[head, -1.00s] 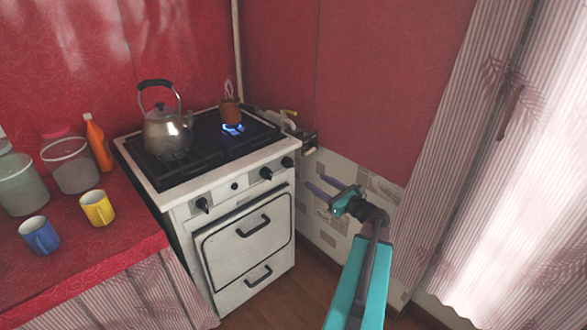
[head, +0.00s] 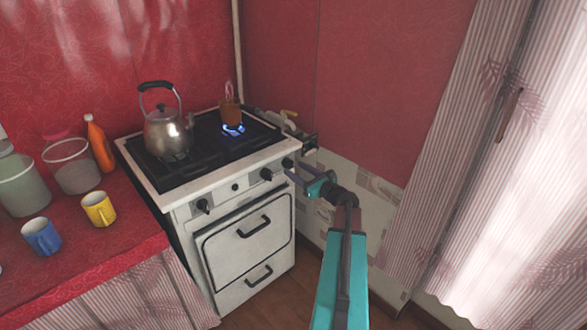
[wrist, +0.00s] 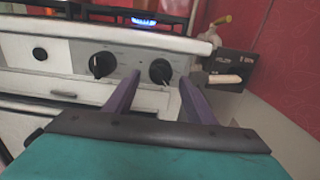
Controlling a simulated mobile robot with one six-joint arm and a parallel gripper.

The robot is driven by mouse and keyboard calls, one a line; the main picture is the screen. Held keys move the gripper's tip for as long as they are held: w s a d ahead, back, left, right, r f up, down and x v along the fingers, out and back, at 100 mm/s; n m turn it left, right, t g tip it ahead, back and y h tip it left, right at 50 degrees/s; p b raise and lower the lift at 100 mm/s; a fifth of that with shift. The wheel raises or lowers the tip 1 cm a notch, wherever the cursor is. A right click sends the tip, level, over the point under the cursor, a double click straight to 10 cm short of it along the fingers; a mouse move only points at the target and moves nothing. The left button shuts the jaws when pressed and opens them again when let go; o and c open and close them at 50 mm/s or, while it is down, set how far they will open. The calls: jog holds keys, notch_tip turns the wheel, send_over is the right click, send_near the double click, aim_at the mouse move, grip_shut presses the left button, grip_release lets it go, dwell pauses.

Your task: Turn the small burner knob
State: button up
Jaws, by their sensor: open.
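The white stove (head: 245,230) has several dark knobs along its front panel. The rightmost knob (head: 287,162) also shows in the wrist view (wrist: 160,71), with another knob (wrist: 102,64) to its left. Which one is labelled for the small burner cannot be read. My gripper (head: 298,171) is open and empty, just right of the stove's front corner. In the wrist view its two purple fingers (wrist: 160,77) frame the rightmost knob, apparently short of it. A blue flame (head: 233,129) burns under a small brown pot (head: 230,112) at the back right burner.
A kettle (head: 167,133) stands on the left of the hob. A gas pipe with a yellow-handled valve (wrist: 222,21) is at the wall, right of the stove. Mugs (head: 98,209), a bottle and jars stand on the red counter at left. A curtain hangs at right.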

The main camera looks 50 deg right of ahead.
jog(key=shift+w+d, duration=0.1)
jog(key=shift+w, duration=0.95)
jog(key=c, duration=1)
jog(key=shift+c, duration=0.2)
